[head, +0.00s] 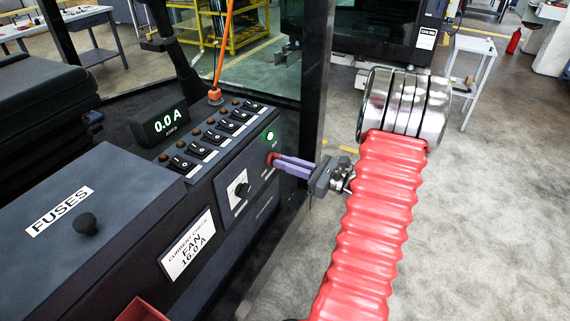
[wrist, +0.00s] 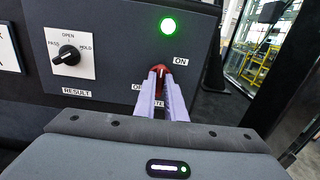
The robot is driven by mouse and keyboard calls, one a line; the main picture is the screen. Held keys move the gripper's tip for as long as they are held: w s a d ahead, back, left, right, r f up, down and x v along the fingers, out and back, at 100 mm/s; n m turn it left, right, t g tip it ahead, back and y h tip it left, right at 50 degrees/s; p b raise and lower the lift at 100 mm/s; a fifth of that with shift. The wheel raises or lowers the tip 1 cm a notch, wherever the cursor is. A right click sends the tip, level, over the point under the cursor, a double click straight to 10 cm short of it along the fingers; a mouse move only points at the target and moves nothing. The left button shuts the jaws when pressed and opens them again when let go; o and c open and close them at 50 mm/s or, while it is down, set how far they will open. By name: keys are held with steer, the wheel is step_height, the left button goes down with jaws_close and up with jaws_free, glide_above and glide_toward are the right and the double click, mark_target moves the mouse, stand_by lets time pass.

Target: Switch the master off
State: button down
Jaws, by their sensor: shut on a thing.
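The master switch is a red knob (head: 270,158) on the side panel of the dark console, under a lit green lamp (head: 269,136). In the wrist view the red knob (wrist: 158,71) shows between my fingertips, with "ON" printed to its upper right and a partly hidden "O…" label to its lower left. A light mark shows on the knob, but its exact setting is hard to tell. My gripper (head: 275,159) reaches in from the right with its pale purple fingers (wrist: 161,85) shut on the knob. The fingers cover part of the label below.
A black selector (wrist: 69,55) marked "RESULT" sits left of the knob. A dark cab post (head: 316,90) stands close behind my gripper.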

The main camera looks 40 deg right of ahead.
steer(key=shift+a+n, duration=0.1)
steer(key=shift+n, duration=0.2)
steer(key=shift+s+a+f+n, duration=0.1)
steer(key=shift+f+n, duration=0.05)
steer(key=shift+n, duration=2.75)
steer(key=shift+a+f+n, duration=0.1)
steer(key=shift+n, duration=2.8)
steer(key=shift+s+a+f+n, duration=0.1)
steer(key=shift+f+n, duration=0.05)
steer(key=shift+n, duration=2.75)
steer(key=c, duration=2.2)
jaws_free()
steer(key=o, duration=0.4)
steer(key=shift+w+d+r, duration=0.1)
